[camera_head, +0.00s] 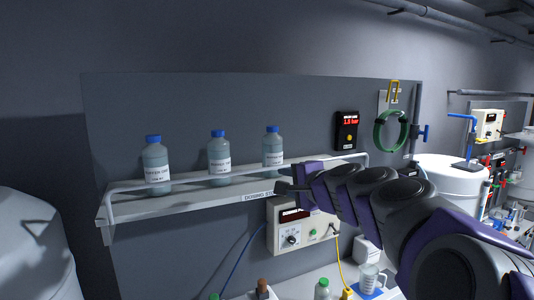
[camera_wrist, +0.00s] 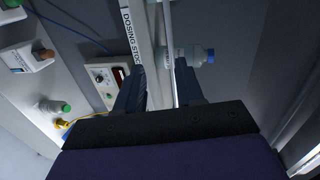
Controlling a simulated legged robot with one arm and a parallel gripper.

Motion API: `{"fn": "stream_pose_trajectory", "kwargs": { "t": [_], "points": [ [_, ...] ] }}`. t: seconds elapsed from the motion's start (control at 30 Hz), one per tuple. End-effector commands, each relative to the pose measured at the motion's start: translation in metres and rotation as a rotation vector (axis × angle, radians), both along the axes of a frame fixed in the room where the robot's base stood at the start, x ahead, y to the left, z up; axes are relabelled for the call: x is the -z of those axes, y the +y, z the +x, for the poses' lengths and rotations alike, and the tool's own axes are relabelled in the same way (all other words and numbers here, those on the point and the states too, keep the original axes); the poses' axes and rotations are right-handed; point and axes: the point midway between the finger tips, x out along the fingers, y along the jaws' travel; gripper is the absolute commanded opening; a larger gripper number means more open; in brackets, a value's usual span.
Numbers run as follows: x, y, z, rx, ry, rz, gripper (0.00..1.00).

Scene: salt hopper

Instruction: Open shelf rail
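The shelf rail (camera_head: 240,172) is a thin pale bar along the front of the wall shelf (camera_head: 180,204), bent down at its left end. It stands in front of three blue-capped bottles. My gripper (camera_head: 282,180) is at the shelf front, below the right bottle (camera_head: 272,150). In the wrist view my gripper (camera_wrist: 160,85) is open, its two dark fingers apart. The rail (camera_wrist: 169,35) and the labelled shelf edge (camera_wrist: 138,40) run into the gap between the fingers. Contact with the rail cannot be told.
The left bottle (camera_head: 156,166) and middle bottle (camera_head: 219,158) stand upright on the shelf. A control box (camera_head: 300,227) hangs under it. A red-lit display (camera_head: 347,130) and a green ring (camera_head: 391,131) are on the panel at right. Small bottles and a beaker (camera_head: 371,278) stand below.

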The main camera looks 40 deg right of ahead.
Motion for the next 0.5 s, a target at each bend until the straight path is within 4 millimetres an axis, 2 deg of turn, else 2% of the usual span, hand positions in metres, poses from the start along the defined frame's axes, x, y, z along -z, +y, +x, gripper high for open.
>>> {"fn": "stream_pose_trajectory", "kwargs": {
  "t": [0.03, 0.1, 0.23, 0.5],
  "points": [
    [-0.01, -0.011, -0.004, 0.028, -0.016, 0.012, 0.37],
    [-0.015, -0.019, -0.006, 0.047, -0.032, 0.024, 0.37],
    [-0.013, -0.024, 0.002, 0.052, -0.036, 0.027, 0.37],
    [-0.004, -0.032, 0.045, 0.05, -0.034, 0.023, 0.37]
  ]
}}
